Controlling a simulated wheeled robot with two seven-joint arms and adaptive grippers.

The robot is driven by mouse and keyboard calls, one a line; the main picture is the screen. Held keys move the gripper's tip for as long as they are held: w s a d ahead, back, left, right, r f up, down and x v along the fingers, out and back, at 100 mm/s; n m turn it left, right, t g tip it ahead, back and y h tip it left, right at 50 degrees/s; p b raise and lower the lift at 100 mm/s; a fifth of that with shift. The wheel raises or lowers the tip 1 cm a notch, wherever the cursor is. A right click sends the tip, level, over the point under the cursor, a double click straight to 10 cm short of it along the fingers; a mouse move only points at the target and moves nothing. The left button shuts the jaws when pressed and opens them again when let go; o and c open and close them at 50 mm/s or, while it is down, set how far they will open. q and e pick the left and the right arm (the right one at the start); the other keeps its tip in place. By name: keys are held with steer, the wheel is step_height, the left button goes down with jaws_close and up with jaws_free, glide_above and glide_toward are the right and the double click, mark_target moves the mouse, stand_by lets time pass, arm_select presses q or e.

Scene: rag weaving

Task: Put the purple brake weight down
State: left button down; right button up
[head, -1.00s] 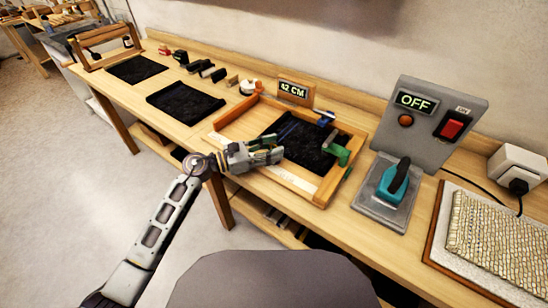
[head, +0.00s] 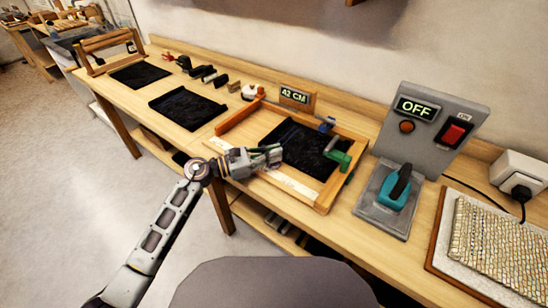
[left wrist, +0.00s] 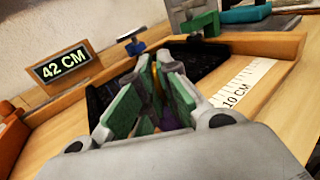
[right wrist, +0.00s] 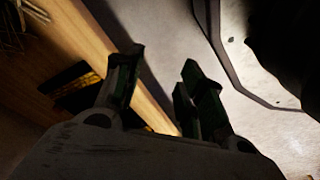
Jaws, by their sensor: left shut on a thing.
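My left gripper (head: 275,155) is over the near left part of a wooden frame (head: 322,203) that holds a black rag cloth (head: 312,150). In the left wrist view its green-padded fingers (left wrist: 160,95) are closed around a purple piece (left wrist: 172,118), the brake weight, mostly hidden between them. In the head view the weight cannot be made out. My right gripper (right wrist: 158,90) shows only in the right wrist view, its fingers apart and nothing seen between them, with a wooden edge and the floor beyond.
A green clamp (head: 338,157) and a blue clamp (head: 327,124) sit on the frame's right and back sides. A 42 CM display (head: 296,97) stands behind it. A grey switch box (head: 430,120) reading OFF and a teal-handled device (head: 396,188) stand to the right.

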arm_select(q)
steer(key=shift+r, duration=0.5)
step_height(320, 180, up, 9)
steer(key=shift+p, duration=0.8)
arm_select(e)
steer(key=f, duration=0.1)
steer(key=s+d+f, duration=0.2)
steer(key=shift+s+f, duration=0.1)
steer(key=shift+f, duration=0.25)
